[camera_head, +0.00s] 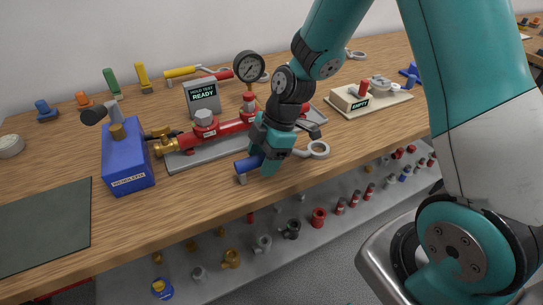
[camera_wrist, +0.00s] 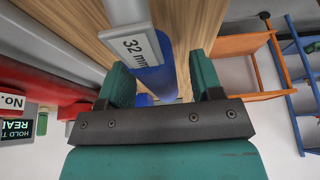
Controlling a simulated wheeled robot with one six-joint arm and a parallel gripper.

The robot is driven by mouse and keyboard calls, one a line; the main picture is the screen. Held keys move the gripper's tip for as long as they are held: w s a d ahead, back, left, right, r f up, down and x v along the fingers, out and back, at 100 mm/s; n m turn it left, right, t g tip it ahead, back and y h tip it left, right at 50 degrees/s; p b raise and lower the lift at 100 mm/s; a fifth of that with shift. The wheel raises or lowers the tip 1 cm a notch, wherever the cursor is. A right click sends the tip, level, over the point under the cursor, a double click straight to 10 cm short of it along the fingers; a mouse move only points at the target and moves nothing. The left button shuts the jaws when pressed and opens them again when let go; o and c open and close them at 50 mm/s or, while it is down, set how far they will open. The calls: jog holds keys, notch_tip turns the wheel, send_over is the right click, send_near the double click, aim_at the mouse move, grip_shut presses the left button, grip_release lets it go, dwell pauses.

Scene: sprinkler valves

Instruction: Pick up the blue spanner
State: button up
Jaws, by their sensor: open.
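The blue spanner (camera_head: 246,164) lies near the front edge of the wooden bench, with its blue handle to the left and its grey ring end (camera_head: 318,149) to the right. In the wrist view its blue handle (camera_wrist: 156,78) and a "32 mm" label show between my fingers. My gripper (camera_head: 264,165) is open, with one teal finger on each side of the handle. The gripper hides the middle of the spanner in the head view. I cannot tell whether either finger touches it.
A red pipe assembly (camera_head: 232,128) with valves sits on a grey tray just behind. A blue box (camera_head: 127,164) stands to the left. A "READY" sign (camera_head: 203,97) and a gauge (camera_head: 249,66) stand behind. A beige "EMPTY" block (camera_head: 349,99) is to the right.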

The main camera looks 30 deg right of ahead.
jog(key=shift+a+f, duration=0.25)
jog(key=shift+f, duration=0.45)
grip_shut()
jog(key=shift+r, duration=0.1)
notch_tip(320, 180, up, 20)
jog(key=shift+r+p, duration=0.1)
jog(key=shift+p, duration=0.2)
jog(key=shift+r+p, duration=1.5)
jog(key=shift+r, duration=0.35)
